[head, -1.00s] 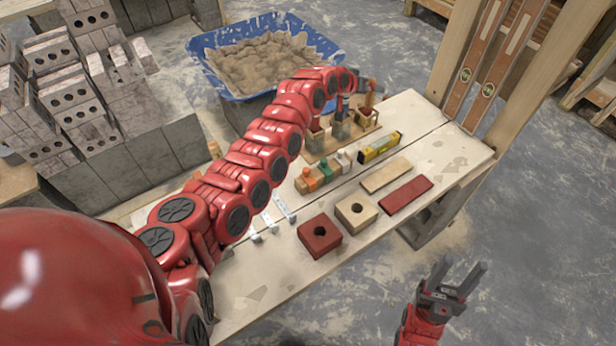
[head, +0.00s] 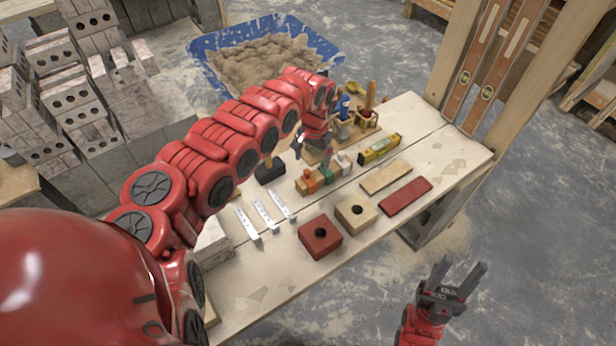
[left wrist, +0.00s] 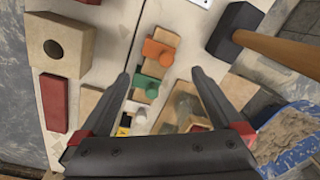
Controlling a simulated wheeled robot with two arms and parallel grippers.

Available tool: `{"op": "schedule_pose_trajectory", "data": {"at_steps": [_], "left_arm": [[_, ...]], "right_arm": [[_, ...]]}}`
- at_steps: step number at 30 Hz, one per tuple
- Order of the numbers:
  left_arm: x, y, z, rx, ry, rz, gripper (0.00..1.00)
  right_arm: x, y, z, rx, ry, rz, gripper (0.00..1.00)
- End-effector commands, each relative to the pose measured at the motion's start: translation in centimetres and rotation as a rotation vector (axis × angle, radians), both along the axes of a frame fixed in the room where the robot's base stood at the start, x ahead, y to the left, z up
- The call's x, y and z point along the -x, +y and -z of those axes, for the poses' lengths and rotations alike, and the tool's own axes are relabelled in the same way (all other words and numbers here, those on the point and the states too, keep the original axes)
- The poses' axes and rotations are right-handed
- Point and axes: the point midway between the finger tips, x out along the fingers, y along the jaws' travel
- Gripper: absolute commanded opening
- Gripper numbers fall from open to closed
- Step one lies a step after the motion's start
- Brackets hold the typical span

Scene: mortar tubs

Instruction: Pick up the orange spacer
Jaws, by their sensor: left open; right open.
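In the left wrist view the orange spacer (left wrist: 158,54) lies just beyond the fingertips, with the green piece (left wrist: 146,87) nearer, between the fingers. My left gripper (left wrist: 161,73) is open and empty, pointing down above the row; in the head view my wrist partly hides its fingers. My right gripper (head: 463,267) is open and empty, off the bench's front right side.
A black-headed mallet (head: 270,170) lies left of the row, with flat metal strips (head: 264,215) in front of it. A red block (head: 320,237), a pale block (head: 356,211) and a yellow level (head: 379,148) are nearby. Wooden holders with tools stand behind. The front bench edge is clear.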

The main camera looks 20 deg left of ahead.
Motion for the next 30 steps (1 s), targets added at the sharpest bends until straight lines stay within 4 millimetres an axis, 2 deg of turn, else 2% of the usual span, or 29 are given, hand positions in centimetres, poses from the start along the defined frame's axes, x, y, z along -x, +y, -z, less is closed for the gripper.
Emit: {"op": "schedule_pose_trajectory", "data": {"at_steps": [3, 8, 15, 19, 25, 26, 30], "left_arm": [[0.0, 0.0, 1.4, 0.003, 0.002, 0.0, 1.0], [0.2, 0.0, 2.5, 0.003, 0.003, 0.001, 1.0], [0.4, 0.2, 6.1, 0.005, -0.003, -0.001, 1.0], [0.4, 0.3, 6.8, 0.003, -0.004, 0.0, 1.0], [0.4, 0.4, 6.9, 0.002, -0.003, 0.0, 1.0], [0.4, 0.4, 6.9, 0.002, -0.003, 0.0, 0.96], [0.4, 0.4, 6.8, 0.002, -0.003, 0.0, 0.71]], "right_arm": [[0.0, 0.0, -0.1, 0.0, 0.0, 0.0, 0.5], [0.0, 0.0, -0.3, 0.0, 0.0, 0.0, 0.5], [0.0, 0.0, -0.6, 0.0, 0.0, 0.0, 0.5], [0.0, 0.0, -0.6, 0.0, 0.0, 0.0, 0.5], [0.0, 0.0, -0.6, 0.0, 0.0, 0.0, 0.5], [0.0, 0.0, -0.6, 0.0, 0.0, 0.0, 0.5], [0.0, 0.0, -0.6, 0.0, 0.0, 0.0, 0.5]]}}
